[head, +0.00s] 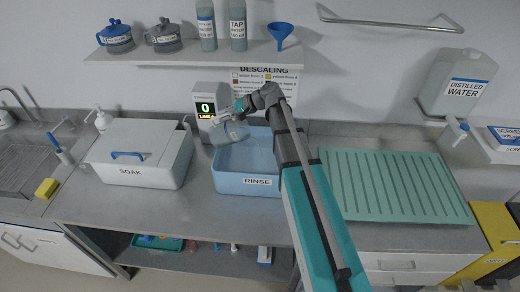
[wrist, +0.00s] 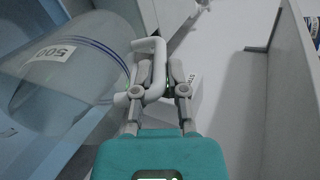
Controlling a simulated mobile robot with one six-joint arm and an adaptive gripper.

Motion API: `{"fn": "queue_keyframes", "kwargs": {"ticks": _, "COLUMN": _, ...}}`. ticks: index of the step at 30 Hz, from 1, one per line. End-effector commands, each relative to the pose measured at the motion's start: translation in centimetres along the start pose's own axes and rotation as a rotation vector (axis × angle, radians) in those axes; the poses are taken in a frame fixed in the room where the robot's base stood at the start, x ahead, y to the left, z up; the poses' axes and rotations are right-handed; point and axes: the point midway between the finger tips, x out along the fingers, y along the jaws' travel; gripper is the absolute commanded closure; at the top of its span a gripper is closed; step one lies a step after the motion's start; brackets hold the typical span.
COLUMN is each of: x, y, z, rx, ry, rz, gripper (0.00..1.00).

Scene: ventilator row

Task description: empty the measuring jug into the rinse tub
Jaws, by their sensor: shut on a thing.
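The measuring jug (head: 229,133) is a clear grey vessel, held tilted above the back left part of the rinse tub. In the wrist view the jug (wrist: 65,75) fills the left side, with a "500" label and blue lines around it. My gripper (head: 241,106) is shut on its pale handle; the wrist view shows the fingers (wrist: 160,85) on both sides of the handle. The rinse tub (head: 228,183) is light blue, labelled RINSE, and stands on the steel counter. My arm covers its right side. I cannot tell whether liquid is in the jug.
A white SOAK box (head: 138,174) with a lid stands left of the tub. A display unit (head: 207,108) reading 0 stands just behind the jug. A shelf (head: 190,54) with bottles and a blue funnel (head: 280,33) hangs above. A green ribbed mat (head: 395,185) lies to the right.

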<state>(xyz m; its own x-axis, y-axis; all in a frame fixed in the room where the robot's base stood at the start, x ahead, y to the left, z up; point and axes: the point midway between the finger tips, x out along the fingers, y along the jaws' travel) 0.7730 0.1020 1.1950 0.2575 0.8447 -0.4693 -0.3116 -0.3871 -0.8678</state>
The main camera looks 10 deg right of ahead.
Motion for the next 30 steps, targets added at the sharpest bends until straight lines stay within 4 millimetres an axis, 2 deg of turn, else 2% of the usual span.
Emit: {"fn": "queue_keyframes", "kwargs": {"ticks": 30, "x": -0.49, "y": 0.39, "z": -0.07, "rx": 0.001, "ry": -0.011, "rz": -0.054, "gripper": 1.00}}
